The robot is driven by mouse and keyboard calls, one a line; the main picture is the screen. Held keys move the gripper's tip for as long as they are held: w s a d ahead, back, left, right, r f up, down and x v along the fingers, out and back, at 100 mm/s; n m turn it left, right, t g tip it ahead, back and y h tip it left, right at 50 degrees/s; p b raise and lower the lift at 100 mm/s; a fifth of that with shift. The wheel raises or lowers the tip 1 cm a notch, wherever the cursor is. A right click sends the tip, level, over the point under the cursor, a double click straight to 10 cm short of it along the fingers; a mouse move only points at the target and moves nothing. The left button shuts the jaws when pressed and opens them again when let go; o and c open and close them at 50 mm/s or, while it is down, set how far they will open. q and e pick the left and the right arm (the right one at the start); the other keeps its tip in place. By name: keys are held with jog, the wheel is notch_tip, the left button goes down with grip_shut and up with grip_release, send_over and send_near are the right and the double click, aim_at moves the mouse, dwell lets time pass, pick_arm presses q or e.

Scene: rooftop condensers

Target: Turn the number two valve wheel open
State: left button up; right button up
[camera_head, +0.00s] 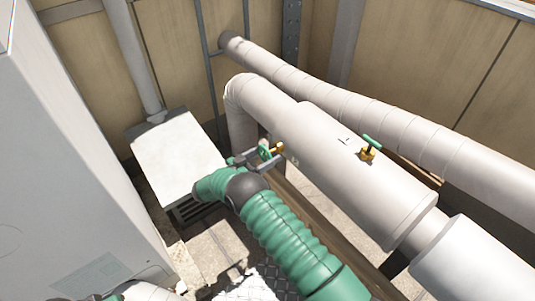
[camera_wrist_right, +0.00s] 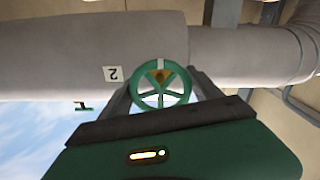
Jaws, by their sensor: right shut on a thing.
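The number two valve wheel is a green spoked wheel (camera_wrist_right: 160,95) on a brass stem, with a white mark on its rim. A "2" label (camera_wrist_right: 114,74) is on the pipe beside it and appears upside down in the right wrist view. In the head view the wheel (camera_head: 265,153) is partly hidden by my right gripper (camera_head: 258,161). The right gripper's dark fingers are shut on the wheel, one on either side of its rim.
A second green-handled brass valve (camera_head: 369,146) stands on the thick pale pipe (camera_head: 330,155). A thinner pipe (camera_head: 390,122) runs behind it along the tan wall. A white box (camera_head: 178,152) and a large grey cabinet (camera_head: 70,150) are on the left.

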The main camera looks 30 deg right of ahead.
jog(key=shift+s+f, duration=0.15)
jog(key=shift+s, duration=0.1)
jog(key=o, duration=1.4)
jog(key=shift+s+r, duration=0.1)
jog(key=shift+r, duration=0.15)
jog(key=shift+a, duration=0.35)
jog(key=a, duration=0.5)
jog(key=s+a, duration=0.1)
jog(key=a, duration=1)
jog(key=shift+s+r, duration=0.1)
jog(key=shift+s, duration=0.15)
